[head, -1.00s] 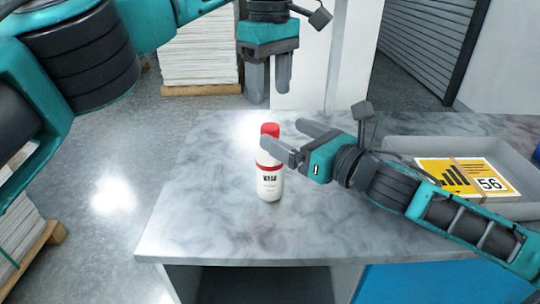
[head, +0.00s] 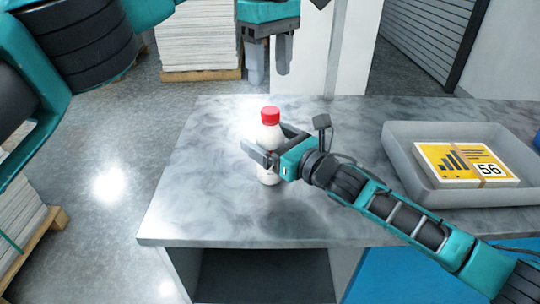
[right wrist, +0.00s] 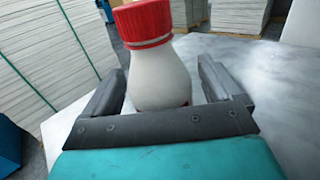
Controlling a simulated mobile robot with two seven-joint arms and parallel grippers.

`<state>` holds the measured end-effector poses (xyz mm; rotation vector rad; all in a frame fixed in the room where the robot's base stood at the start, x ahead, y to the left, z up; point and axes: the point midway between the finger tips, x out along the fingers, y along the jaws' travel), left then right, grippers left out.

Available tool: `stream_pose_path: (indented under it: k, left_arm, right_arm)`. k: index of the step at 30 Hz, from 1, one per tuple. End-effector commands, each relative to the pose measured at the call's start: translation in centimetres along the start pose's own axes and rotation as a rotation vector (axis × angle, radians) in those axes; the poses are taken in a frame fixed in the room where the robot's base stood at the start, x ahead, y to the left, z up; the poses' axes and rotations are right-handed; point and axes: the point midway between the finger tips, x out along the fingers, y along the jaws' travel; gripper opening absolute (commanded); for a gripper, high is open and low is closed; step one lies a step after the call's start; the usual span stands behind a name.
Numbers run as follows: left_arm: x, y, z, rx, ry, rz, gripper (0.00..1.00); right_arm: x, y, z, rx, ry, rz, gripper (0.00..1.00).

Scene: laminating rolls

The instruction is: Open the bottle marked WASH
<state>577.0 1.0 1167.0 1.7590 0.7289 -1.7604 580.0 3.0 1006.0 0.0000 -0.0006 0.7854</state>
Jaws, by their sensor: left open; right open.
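The bottle is white with a red cap (head: 270,116) and stands upright on the marbled table (head: 215,190). Its label is hidden now by my right gripper; the earlier head frame shows WASH on it. My right gripper (head: 265,146) is open, with its fingers on either side of the bottle's body below the cap. In the right wrist view the white bottle (right wrist: 158,78) stands between the two open fingers, with gaps visible beside it. My left gripper (head: 269,65) is open, pointing down, empty, above and behind the bottle in the picture.
A grey tray (head: 405,165) with a yellow printed stack (head: 440,163) marked 56 sits on the table's right. Paper stacks on pallets (head: 195,50) stand on the floor behind. The table's left part is clear.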

Motion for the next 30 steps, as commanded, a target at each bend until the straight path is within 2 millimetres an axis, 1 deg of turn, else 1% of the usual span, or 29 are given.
stream_pose_path:
  k: [1,4,14,17,30]
  left_arm:
    - [0.0,0.01,0.01,0.0,0.0,0.0,0.59]
    - [0.0,0.01,0.02,0.0,0.0,0.0,0.59]
    - [-0.01,0.01,0.02,0.0,0.0,0.0,0.59]
    - [-0.01,0.01,0.02,0.0,0.0,0.0,0.59]
    - [0.0,0.01,0.02,0.0,0.0,0.0,0.59]
  right_arm:
    - [0.52,-0.01,0.04,0.0,0.0,0.0,0.91]
    - [1.12,0.0,0.01,0.0,0.0,0.0,0.91]
    - [1.41,0.02,0.0,0.0,0.001,0.0,0.91]
    - [1.4,0.02,0.0,0.0,0.001,0.0,0.84]
    - [1.38,0.0,-0.01,0.0,0.001,0.0,0.41]
